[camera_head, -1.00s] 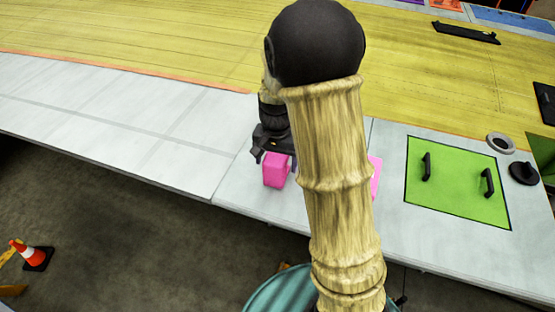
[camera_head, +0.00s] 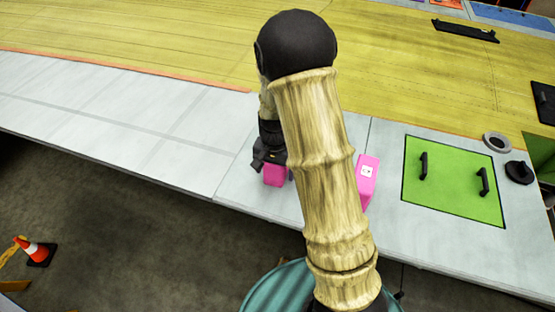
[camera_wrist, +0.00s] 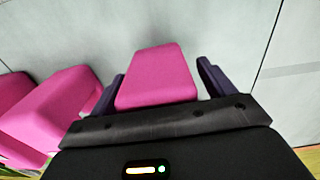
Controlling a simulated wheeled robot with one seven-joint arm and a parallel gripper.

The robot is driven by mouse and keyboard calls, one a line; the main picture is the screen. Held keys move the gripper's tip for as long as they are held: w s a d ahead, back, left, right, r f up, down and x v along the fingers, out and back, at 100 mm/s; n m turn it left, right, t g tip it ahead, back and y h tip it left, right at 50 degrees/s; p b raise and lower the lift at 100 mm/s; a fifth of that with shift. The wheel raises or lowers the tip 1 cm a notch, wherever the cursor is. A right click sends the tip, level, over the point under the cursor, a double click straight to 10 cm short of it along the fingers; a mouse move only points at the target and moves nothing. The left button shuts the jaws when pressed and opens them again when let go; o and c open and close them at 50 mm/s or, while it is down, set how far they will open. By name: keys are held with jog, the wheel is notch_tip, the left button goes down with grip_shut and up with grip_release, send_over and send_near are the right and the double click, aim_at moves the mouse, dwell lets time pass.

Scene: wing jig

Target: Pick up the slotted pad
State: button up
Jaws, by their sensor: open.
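A pink block (camera_head: 275,175) sits on the light grey surface under my gripper (camera_head: 268,162). In the wrist view, this pink block (camera_wrist: 157,75) lies between the two dark fingers of my gripper (camera_wrist: 160,76). The fingers are apart, with a visible gap on the right side; contact on the left is unclear. A second pink piece (camera_head: 367,172) with a white label stands to the right, partly hidden by my arm. More pink shapes (camera_wrist: 55,105) show at the left of the wrist view. I cannot make out a slot on any pink piece.
A green panel (camera_head: 445,200) with two black handles lies to the right. A grey ring (camera_head: 497,142) and a black knob (camera_head: 519,172) are beside it. The yellow wing surface (camera_head: 150,45) spreads behind. The grey surface (camera_head: 130,140) to the left is clear.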

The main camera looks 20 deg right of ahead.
dwell(0.3)
jog(key=c, duration=1.2)
jog(key=shift+o, duration=0.2)
notch_tip(320, 180, up, 10)
jog(key=b, duration=0.2)
jog(key=shift+b, duration=0.35)
jog(key=shift+d, duration=0.1)
